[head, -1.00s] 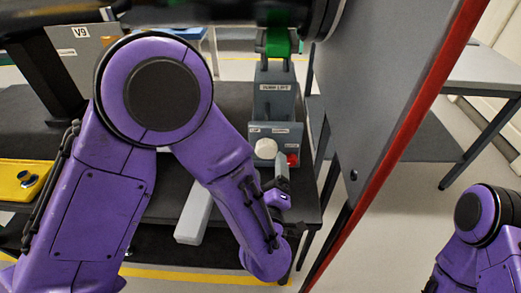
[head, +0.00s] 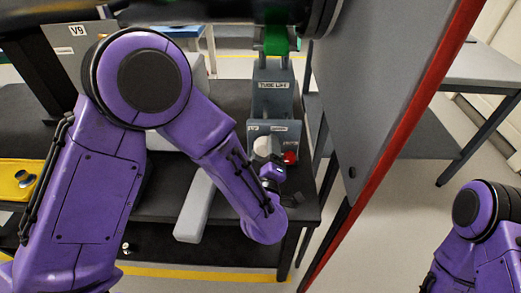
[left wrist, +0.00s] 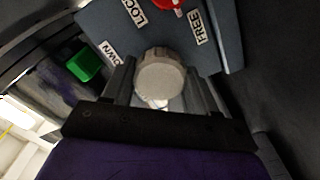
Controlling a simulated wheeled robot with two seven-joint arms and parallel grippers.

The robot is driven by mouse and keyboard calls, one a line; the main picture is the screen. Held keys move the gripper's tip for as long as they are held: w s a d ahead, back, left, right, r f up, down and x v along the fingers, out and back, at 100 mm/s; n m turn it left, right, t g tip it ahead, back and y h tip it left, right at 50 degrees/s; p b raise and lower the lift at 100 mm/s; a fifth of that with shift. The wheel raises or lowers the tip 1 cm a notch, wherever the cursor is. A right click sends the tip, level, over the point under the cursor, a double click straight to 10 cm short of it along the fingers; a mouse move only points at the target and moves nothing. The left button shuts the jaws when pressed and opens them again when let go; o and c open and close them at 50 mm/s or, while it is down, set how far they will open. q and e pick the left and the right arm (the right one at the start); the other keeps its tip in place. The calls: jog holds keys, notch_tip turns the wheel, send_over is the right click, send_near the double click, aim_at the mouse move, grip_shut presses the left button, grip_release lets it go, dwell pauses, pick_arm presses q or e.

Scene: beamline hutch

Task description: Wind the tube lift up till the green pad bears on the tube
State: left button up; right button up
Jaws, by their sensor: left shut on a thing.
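The tube lift (head: 273,100) is a grey upright unit labelled TUBE LIFT, with a pale round knob (head: 266,146) on its sloped front panel. My left gripper (head: 268,164) is at the panel, shut on the knob; in the left wrist view the knob (left wrist: 160,78) sits between its two fingers. The green pad (head: 276,41) tops the lift, just under the dark tube (head: 215,11); whether they touch I cannot tell. The pad also shows in the left wrist view (left wrist: 85,65). My right gripper is out of view; only part of that arm shows.
A red control (head: 290,158) sits right of the knob, near LOCK and FREE labels in the left wrist view. A grey panel with a red edge (head: 400,130) stands close on the right. A pale bar (head: 194,207) and a yellow tray (head: 18,180) lie on the dark bench.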

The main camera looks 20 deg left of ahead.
pick_arm(q)
jog(key=n, duration=0.3)
jog(key=shift+b, duration=0.35)
jog(key=o, duration=1)
jog(key=shift+o, duration=0.2)
jog(key=v, duration=1)
jog(key=shift+s+d, duration=0.1)
jog(key=shift+s, duration=0.15)
